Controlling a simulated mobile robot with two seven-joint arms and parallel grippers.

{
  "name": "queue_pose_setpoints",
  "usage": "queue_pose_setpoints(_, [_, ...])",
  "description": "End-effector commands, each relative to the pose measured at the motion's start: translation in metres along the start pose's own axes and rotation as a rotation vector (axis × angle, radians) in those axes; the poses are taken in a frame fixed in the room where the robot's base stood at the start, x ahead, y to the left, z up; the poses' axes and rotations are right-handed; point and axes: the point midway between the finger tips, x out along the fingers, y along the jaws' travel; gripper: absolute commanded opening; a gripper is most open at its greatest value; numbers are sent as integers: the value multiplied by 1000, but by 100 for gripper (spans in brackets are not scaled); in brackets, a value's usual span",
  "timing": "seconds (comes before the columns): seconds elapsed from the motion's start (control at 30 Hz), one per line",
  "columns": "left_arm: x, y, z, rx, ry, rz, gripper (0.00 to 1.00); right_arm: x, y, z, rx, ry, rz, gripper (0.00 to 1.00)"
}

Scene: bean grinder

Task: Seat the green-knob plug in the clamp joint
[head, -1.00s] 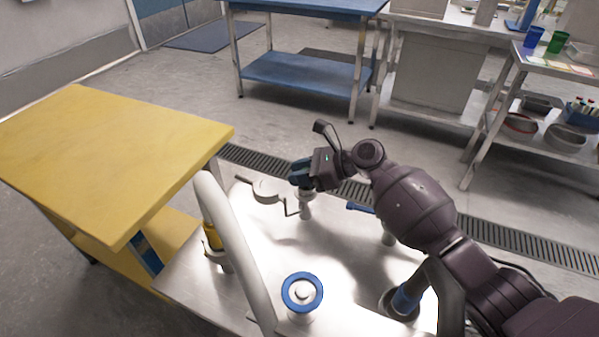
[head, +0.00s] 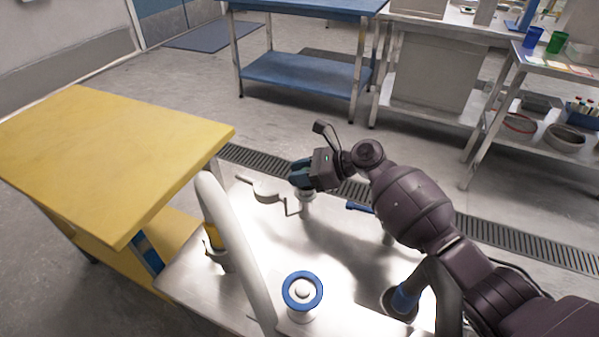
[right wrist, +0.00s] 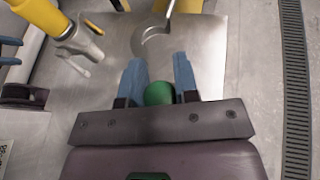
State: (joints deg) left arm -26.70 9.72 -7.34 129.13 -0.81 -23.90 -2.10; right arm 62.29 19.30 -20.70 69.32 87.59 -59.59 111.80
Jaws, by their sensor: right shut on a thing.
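My right gripper (head: 302,173) is over the far part of the steel worktop. In the right wrist view its blue fingers (right wrist: 159,85) are closed around a round green knob (right wrist: 159,94). The plug's body below the knob is hidden in that view. In the head view a short grey upright piece (head: 306,206) stands directly below the fingers; whether it is the plug or a fitting I cannot tell. An open curved grey clamp (head: 266,190) lies just left of the fingers; it also shows ahead of them in the right wrist view (right wrist: 143,42). My left gripper is not in view.
A thick pale pipe (head: 228,225) with a yellow band arches at the left. A blue-ringed fitting (head: 302,291) stands near the front. A yellow table (head: 110,160) adjoins on the left. A floor drain (head: 510,236) runs behind the worktop.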

Motion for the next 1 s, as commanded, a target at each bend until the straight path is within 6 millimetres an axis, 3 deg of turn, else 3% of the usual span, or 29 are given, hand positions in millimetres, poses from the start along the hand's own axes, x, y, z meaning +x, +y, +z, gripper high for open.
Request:
queue_pose_setpoints(0.93, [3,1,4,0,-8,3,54,6,0,-15,1,-1,0,1])
queue_pose_setpoints(0.97, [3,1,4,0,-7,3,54,6,0,-14,0,-1,0,32])
queue_pose_setpoints(1.0, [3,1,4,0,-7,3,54,6,0,-14,-1,-1,-1,38])
